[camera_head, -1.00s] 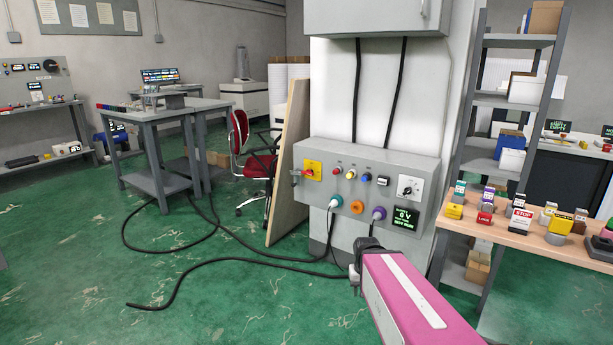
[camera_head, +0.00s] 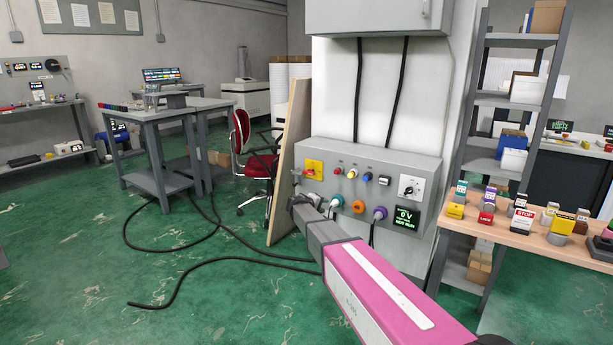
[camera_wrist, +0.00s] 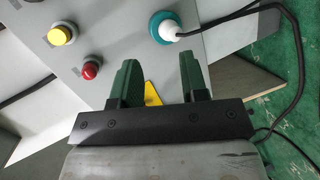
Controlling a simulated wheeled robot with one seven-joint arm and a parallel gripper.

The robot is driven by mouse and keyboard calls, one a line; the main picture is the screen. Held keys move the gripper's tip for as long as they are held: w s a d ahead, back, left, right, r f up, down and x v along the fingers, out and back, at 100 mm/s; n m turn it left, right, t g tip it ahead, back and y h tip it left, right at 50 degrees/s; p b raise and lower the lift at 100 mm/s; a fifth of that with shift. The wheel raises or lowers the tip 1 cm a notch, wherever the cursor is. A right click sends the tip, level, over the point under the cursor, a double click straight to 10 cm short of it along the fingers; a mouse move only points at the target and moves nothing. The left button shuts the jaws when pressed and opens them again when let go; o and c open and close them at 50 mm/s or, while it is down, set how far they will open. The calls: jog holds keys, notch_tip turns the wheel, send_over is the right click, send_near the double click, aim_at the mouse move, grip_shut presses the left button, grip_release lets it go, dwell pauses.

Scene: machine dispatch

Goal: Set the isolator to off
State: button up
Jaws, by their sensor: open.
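The isolator (camera_head: 315,166) is a yellow square plate with a red handle at the left end of the grey wall panel (camera_head: 425,168). The handle looks roughly sideways in the head view, pointing left. My gripper (camera_head: 298,199) is in front of the panel's left end, just below and left of the isolator. In the wrist view my gripper (camera_wrist: 160,78) has its two dark green fingers apart with nothing held between them. A corner of the yellow isolator plate (camera_wrist: 152,95) shows between the fingers. The red handle is hidden there by my gripper.
Red, yellow and blue buttons (camera_head: 351,174), a black switch and a rotary knob (camera_head: 411,187) sit right of the isolator. A teal plug (camera_head: 336,201) with a cable is close below. A tan board (camera_head: 289,160) leans left of the panel. Black cables cross the floor.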

aim_at(308, 173)
jog(key=w+a+r+n+t, duration=0.45)
jog(key=w+a+r, duration=0.25)
jog(key=w+a, duration=0.5)
jog(key=shift+m+t, duration=0.35)
jog(key=x, duration=0.9)
jog(key=shift+w+a+r, duration=0.1)
jog(key=shift+w, duration=0.1)
grip_shut()
